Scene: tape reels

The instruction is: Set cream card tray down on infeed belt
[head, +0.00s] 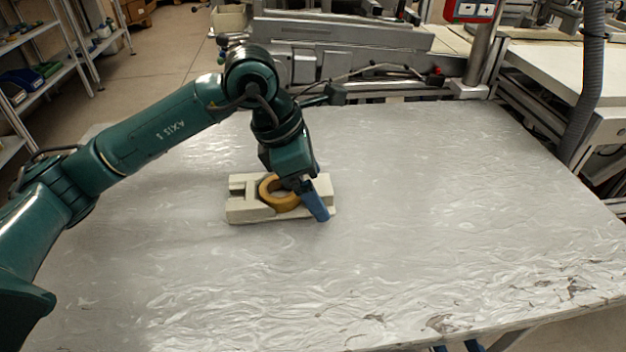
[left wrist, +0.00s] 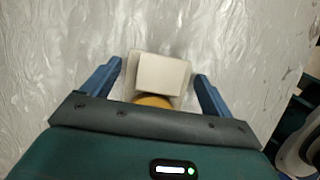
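The cream card tray (head: 246,211) rests, as far as I can see, on a wide grey crinkled surface (head: 430,210), the only belt-like surface under it. A yellow-brown tape reel (head: 267,192) lies in the tray. My left gripper (head: 310,200) is over the tray's right part, one blue finger in front of its near side. In the left wrist view, the tray (left wrist: 162,72) stands between the two blue fingers of my left gripper (left wrist: 159,70), with narrow gaps at both sides. The reel (left wrist: 152,101) is partly hidden by the gripper body. My right gripper is not in view.
Grey machinery (head: 360,45) stands behind the surface's far edge. A grey hose (head: 590,80) hangs at the right. Shelves (head: 40,60) stand at the far left. The surface is clear to the right and in front of the tray.

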